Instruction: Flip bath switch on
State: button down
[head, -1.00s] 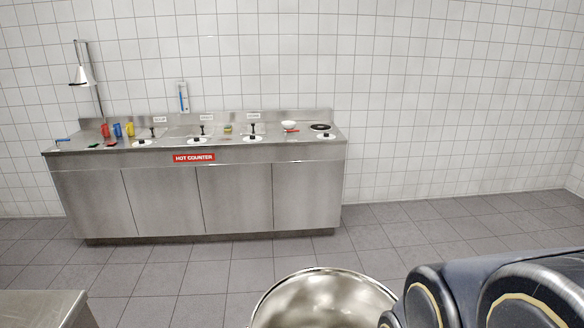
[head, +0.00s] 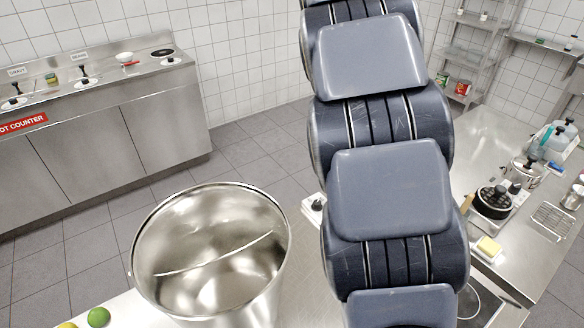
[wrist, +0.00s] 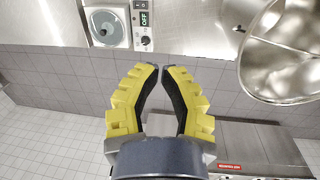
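In the wrist view, a bath unit (wrist: 112,26) with a round opening stands on the counter at the top. A small dark switch knob (wrist: 146,41) sits below the display. My gripper (wrist: 161,68) has yellow fingers with black pads; the tips come together with almost no gap and hold nothing. The tips appear just below and right of the knob in the picture, apart from it. In the head view my arm hides the gripper and most of the unit.
A large steel pot (head: 212,255) stands close left of my arm; it also shows in the wrist view (wrist: 284,50). A hot counter (head: 95,140) stands across open floor.

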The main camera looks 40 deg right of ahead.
jog(key=w+d+f, duration=0.1)
jog(key=d+f, duration=0.2)
jog(key=d, duration=0.8)
notch_tip(320, 180, down, 18)
jog(key=shift+w+a+r+n, duration=0.15)
jog(key=shift+w+a+n, duration=0.1)
jog(key=shift+a+n, duration=0.15)
jog(key=f, duration=0.4)
jog(key=d+f, duration=0.1)
jog(key=f, duration=0.4)
jog(key=d+f, duration=0.1)
jog(key=f, duration=0.4)
